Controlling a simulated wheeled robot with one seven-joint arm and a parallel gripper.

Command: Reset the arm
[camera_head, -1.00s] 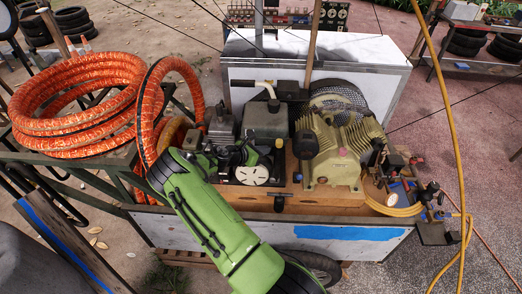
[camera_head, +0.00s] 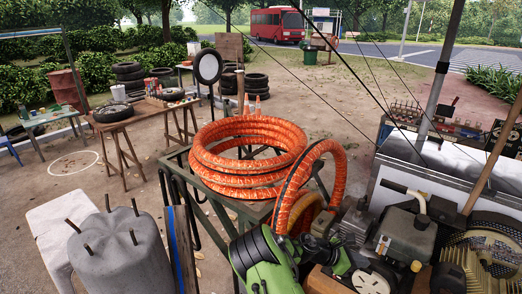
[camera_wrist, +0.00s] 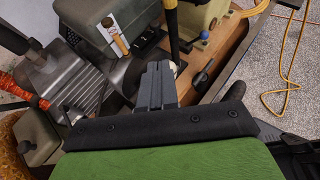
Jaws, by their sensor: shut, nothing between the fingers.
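My gripper (camera_wrist: 157,84) shows in the wrist view with its two grey fingers together and nothing between them. It is above the compressor cart's machinery, close to a dark vertical rod. Beyond the fingers lie the engine's grey box (camera_wrist: 108,22) and the cart's wooden deck (camera_wrist: 228,45). I cannot tell whether the fingers touch anything. In the head view my green arm reaches in from the bottom, over the cart's near side; the fingers cannot be made out there. The engine (camera_head: 406,235) and the finned compressor (camera_head: 480,255) show at the lower right.
A coiled orange hose (camera_head: 245,150) lies on a green metal frame left of the engine. A grey drum-like object (camera_head: 110,255) stands at lower left. A wooden table (camera_head: 128,116) and tyres (camera_head: 130,75) stand further back. Open ground lies between. A yellow hose (camera_wrist: 285,60) hangs at right.

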